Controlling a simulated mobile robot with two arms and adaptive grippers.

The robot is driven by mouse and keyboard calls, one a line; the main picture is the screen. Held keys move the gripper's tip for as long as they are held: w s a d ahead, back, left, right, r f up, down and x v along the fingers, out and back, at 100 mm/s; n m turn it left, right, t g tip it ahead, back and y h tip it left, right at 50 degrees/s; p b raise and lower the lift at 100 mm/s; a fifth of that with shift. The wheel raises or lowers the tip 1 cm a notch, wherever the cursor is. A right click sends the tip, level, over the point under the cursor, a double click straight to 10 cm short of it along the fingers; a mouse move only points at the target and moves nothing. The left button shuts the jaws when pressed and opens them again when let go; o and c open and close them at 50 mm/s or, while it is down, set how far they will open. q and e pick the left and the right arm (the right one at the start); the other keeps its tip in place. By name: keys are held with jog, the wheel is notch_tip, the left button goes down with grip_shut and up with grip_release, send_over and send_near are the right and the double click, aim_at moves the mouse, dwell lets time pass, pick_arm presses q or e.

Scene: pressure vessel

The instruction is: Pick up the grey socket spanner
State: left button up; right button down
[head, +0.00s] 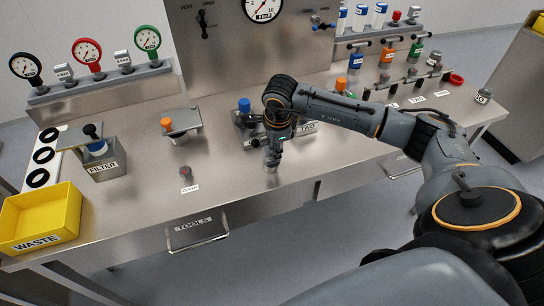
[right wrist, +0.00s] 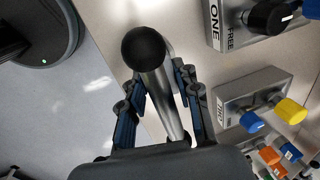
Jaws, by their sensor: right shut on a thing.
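The grey socket spanner (right wrist: 163,85) is a silvery rod with a round black end facing the right wrist camera. My right gripper (right wrist: 157,78) has its fingers on both sides of the rod and is shut on it. In the head view my right gripper (head: 272,156) points down above the front middle of the steel bench, and a small silvery part of the spanner (head: 271,167) shows under the fingers. Whether it touches the bench is unclear. My left gripper is not in view.
A block with a blue knob (head: 245,105) stands just behind the gripper, partly hidden by my right arm. A yellow WASTE bin (head: 40,218) is at the bench's left end. The TOOLS drawer (head: 196,232) is in the bench front. Bench space left of the gripper is mostly clear.

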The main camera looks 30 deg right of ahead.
jog(key=shift+w, duration=0.15)
jog(key=shift+w+d+r+b, duration=0.1)
jog(key=shift+r+b, duration=0.5)
jog(key=shift+b, duration=0.1)
jog(key=s+a+r+b, duration=0.5)
jog(key=s+a+r, duration=0.1)
jog(key=a+r, duration=0.5)
jog(key=shift+a+r, duration=0.4)
jog(key=shift+a, duration=0.55)
jog(key=shift+f, duration=0.1)
